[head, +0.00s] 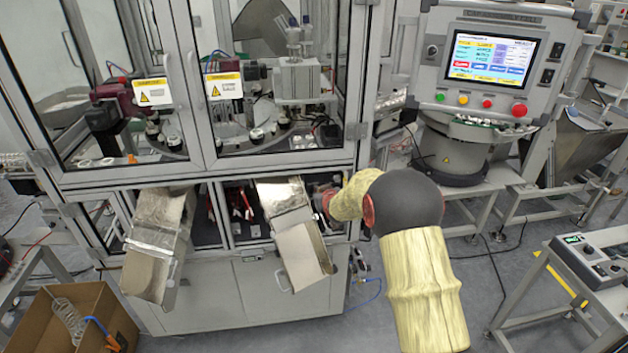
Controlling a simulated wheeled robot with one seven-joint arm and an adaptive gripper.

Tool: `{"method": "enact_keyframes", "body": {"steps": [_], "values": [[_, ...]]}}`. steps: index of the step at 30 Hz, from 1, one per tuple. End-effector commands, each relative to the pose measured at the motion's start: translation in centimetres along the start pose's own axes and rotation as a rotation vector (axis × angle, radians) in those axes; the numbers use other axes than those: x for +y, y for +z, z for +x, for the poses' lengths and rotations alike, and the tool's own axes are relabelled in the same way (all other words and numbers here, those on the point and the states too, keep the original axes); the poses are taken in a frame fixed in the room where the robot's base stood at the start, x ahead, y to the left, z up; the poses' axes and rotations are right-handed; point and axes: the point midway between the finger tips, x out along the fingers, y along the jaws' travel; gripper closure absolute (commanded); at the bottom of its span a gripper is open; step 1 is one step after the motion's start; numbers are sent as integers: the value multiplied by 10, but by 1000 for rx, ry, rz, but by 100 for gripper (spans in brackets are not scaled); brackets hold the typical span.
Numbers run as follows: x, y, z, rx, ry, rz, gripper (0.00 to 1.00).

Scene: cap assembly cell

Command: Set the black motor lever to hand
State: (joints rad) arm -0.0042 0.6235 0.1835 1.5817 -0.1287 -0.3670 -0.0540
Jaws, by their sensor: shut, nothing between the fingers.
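I cannot make out the black motor lever in the head view. My arm, in a pale yellow sleeve with a dark round joint, rises from the bottom and bends left toward the machine's lower opening, just right of the right metal chute (306,256). Its far end reaches the opening's edge near the machine's corner post. My gripper is not distinguishable there; its fingers are hidden beyond the wrist and among the dark parts.
The machine's glazed doors (196,95) stand above two chutes, the left one (158,240) tilted downward. A control panel (490,60) with a lit screen is at upper right. A cardboard box (38,325) is at lower left, a button console (597,262) at right.

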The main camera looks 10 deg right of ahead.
Motion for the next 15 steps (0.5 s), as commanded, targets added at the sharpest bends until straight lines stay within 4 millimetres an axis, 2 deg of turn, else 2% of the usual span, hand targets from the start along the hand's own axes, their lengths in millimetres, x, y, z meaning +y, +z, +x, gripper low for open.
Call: {"method": "enact_keyframes", "body": {"steps": [1, 5, 15], "values": [[0, -9, 0, 34, 1, -4, 100], [1, -24, 0, 89, 3, -9, 100], [1, -27, 0, 101, 4, -12, 100]]}}
